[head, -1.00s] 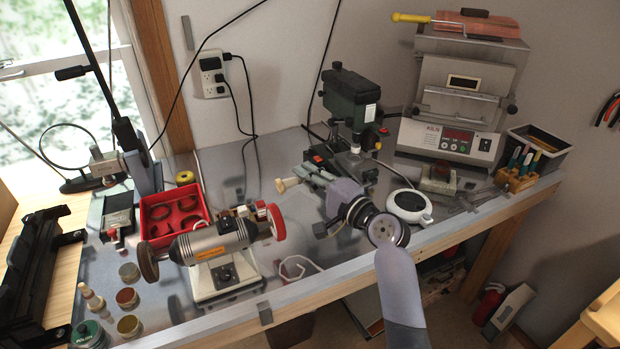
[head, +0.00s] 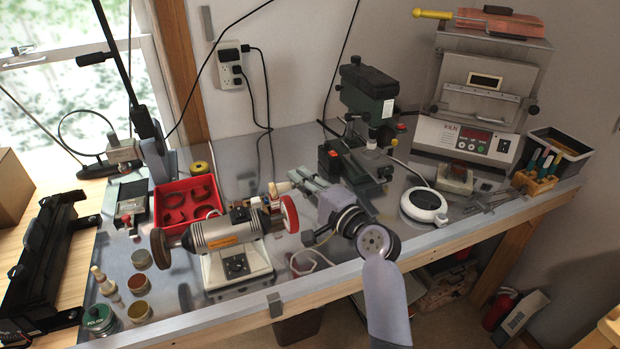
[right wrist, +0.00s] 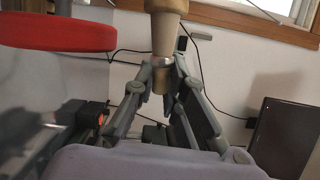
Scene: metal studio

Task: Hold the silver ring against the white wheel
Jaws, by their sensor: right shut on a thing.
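My right gripper (head: 294,179) reaches over the bench and is shut on a tan tapered wooden holder (right wrist: 164,30). The holder's pale end (head: 279,188) shows in the head view, just above and behind the polisher's right wheel. A small pale band at the fingertips may be the silver ring; it is too small to tell. The bench polisher (head: 228,235) carries a dark brown wheel (head: 160,248) on its left and a red-edged wheel (head: 290,213) on its right. The right wheel looks red (right wrist: 60,32) in the right wrist view, apart from the holder. No plainly white wheel shows. My left gripper is out of view.
A red tray (head: 187,204) stands behind the polisher. Small tins (head: 139,285) and a wooden peg (head: 101,279) stand front left. A drill press (head: 366,100), white round device (head: 423,205) and kiln (head: 470,138) stand to the right.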

